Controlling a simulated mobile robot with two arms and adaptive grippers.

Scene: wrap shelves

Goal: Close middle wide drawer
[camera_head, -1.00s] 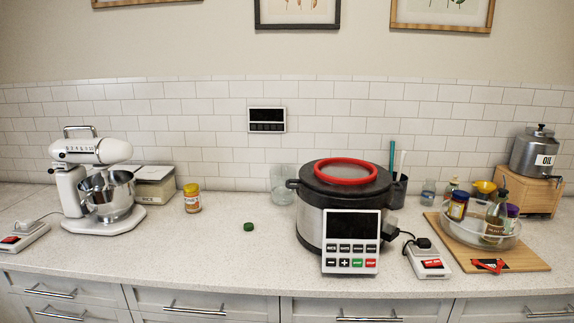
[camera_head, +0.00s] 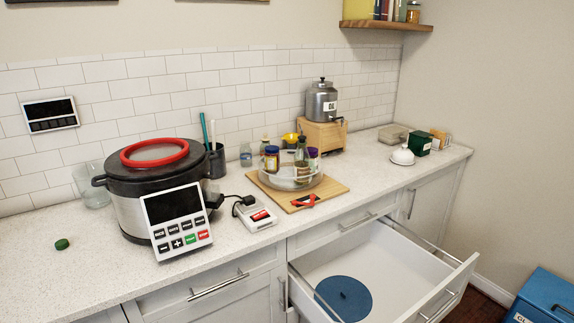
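A wide white drawer (camera_head: 400,263) below the counter is pulled far out, at the lower right of the head view. A round blue lid-like disc (camera_head: 343,298) lies inside it toward the left. The drawer's front panel, with a bar handle (camera_head: 440,305), is partly cut off by the bottom edge. A shut drawer front with a bar handle (camera_head: 357,222) sits just above the open one. Neither of my grippers is in view.
A large cooker (camera_head: 150,205) with a control panel, a wooden board (camera_head: 330,188) with a glass bowl, and an oil dispenser (camera_head: 321,102) stand on the counter. A blue box (camera_head: 545,300) is on the floor at the right.

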